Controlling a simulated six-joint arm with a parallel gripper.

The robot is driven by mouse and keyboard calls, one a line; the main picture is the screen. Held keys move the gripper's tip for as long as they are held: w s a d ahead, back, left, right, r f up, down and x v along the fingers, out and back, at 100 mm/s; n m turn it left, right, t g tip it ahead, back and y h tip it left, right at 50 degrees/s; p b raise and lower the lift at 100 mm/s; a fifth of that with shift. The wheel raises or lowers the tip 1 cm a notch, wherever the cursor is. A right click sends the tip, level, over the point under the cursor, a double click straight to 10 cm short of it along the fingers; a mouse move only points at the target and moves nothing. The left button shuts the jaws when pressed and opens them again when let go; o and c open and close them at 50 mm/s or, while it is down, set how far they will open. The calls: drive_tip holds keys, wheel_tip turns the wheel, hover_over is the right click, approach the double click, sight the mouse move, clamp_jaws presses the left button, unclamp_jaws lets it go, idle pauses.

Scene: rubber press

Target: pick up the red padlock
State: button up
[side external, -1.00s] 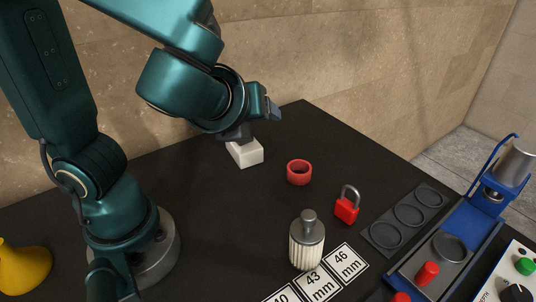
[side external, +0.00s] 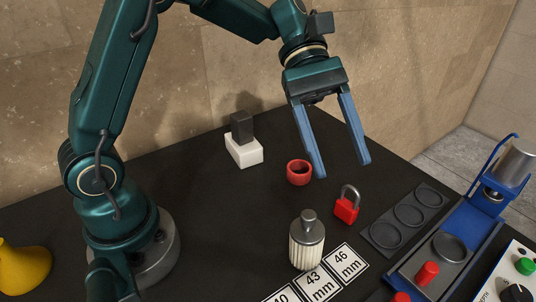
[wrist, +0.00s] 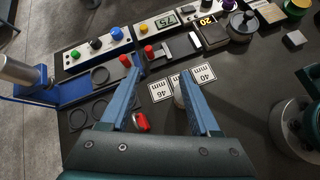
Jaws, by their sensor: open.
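The red padlock (side external: 346,210) stands on the dark table in the side view, its grey shackle up, right of the red ring. In the wrist view the padlock (wrist: 142,123) shows beside the left finger, partly hidden by it. My gripper (side external: 342,168) is open and empty, with two long blue fingers pointing down. In the side view its tips appear just above the padlock; I cannot tell the exact gap. In the wrist view the open fingers (wrist: 160,70) reach forward past the padlock.
A red ring (side external: 291,180) lies left of the padlock, and a ribbed white cylinder (side external: 306,248) stands in front. A dark tray with round recesses (side external: 390,220) and a blue press (side external: 462,230) are to the right. A white block with a dark top (side external: 245,153) stands behind.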

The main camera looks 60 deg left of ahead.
drive_tip(key=w+a+r+n+t+h, duration=0.4)
drive_tip(key=w+r+n, duration=0.1)
drive_tip(key=w+n, duration=0.25)
approach(356, 215)
drive_tip(key=shift+m, duration=0.25)
drive_tip(key=x, duration=0.4)
drive_tip(key=shift+d+r, duration=0.15)
drive_tip(key=shift+d, duration=0.3)
drive_tip(key=shift+d+f, duration=0.1)
drive_tip(key=shift+f, duration=0.15)
drive_tip(key=shift+x, duration=2.45)
drive_tip(key=shift+f, duration=0.1)
clamp_jaws()
